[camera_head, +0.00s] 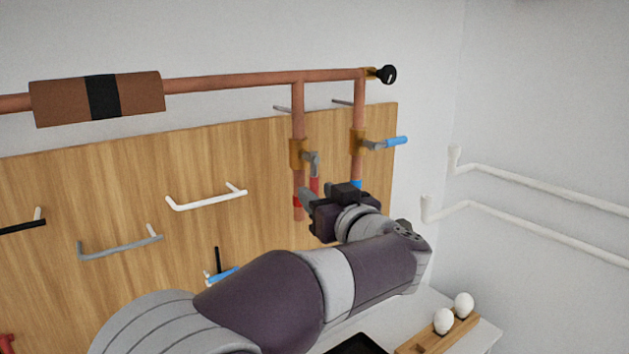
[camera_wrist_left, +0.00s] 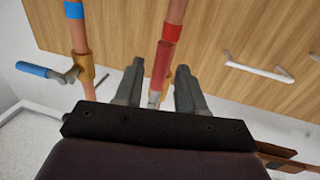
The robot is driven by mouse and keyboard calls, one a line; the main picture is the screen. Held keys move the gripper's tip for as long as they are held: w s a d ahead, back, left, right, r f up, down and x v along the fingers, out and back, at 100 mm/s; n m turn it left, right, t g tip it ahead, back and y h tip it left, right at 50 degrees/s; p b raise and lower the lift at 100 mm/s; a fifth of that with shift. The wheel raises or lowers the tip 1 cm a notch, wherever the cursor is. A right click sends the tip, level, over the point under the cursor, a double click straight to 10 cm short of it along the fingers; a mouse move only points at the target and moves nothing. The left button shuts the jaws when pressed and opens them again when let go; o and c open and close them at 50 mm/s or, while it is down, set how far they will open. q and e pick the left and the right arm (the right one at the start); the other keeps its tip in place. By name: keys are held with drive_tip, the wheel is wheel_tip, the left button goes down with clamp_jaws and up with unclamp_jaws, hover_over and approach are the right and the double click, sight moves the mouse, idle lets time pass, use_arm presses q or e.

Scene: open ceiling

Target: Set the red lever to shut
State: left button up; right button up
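The red lever (camera_head: 314,186) hangs down from a brass valve (camera_head: 297,154) on the left vertical copper pipe, roughly along the pipe. A red band (camera_head: 297,201) marks that pipe lower down. My left gripper (camera_head: 316,193) is at the lever's lower part, and its body hides some of the pipe and board. In the left wrist view, its two fingers are open, one on each side of the red lever (camera_wrist_left: 163,62). A gap shows between lever and fingers; the lever looks ungripped. My right gripper is in neither view.
A blue lever (camera_head: 396,141) points right from the valve on the right pipe, close to my left gripper. White (camera_head: 206,201) and grey (camera_head: 120,245) handles stick out from the wooden board (camera_head: 240,160). White rails (camera_head: 540,182) run along the right wall.

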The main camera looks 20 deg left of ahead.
use_arm(q)
drive_tip(key=shift+x, duration=1.3)
drive_tip(key=shift+a, duration=0.1)
clamp_jaws()
